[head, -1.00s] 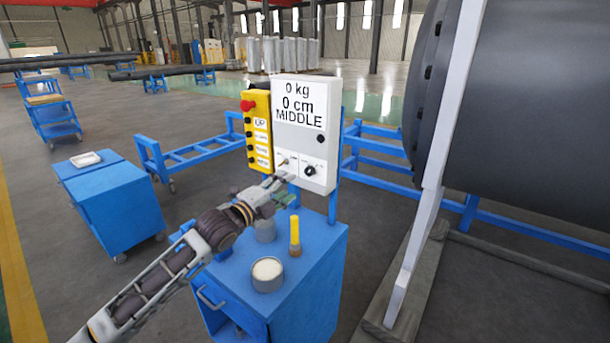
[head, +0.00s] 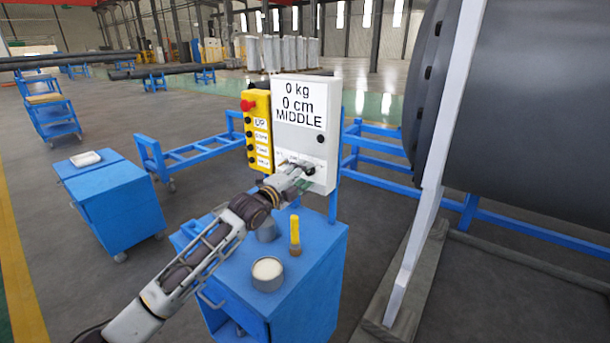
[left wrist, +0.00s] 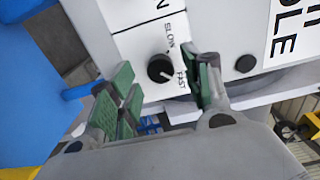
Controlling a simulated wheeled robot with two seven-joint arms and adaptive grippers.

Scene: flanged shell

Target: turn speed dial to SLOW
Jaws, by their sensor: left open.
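The white control box (head: 301,112) stands on the blue cabinet and its display reads 0 kg, 0 cm, MIDDLE. In the left wrist view the black speed dial (left wrist: 160,68) sits on a white label with SLOW and FAST printed beside it. My left gripper (head: 304,174) is at the lower front of the box and hides the dial in the head view. In the left wrist view the left gripper (left wrist: 165,92) is open, its green-padded fingers on either side of the dial's position, apart from it as far as I can see. My right gripper is not in view.
A yellow button panel (head: 257,131) with a red knob is beside the box. A tin (head: 267,273) and a yellow-handled brush (head: 295,236) stand on the blue cabinet (head: 312,278) below. A large dark flanged shell (head: 535,110) is at the right.

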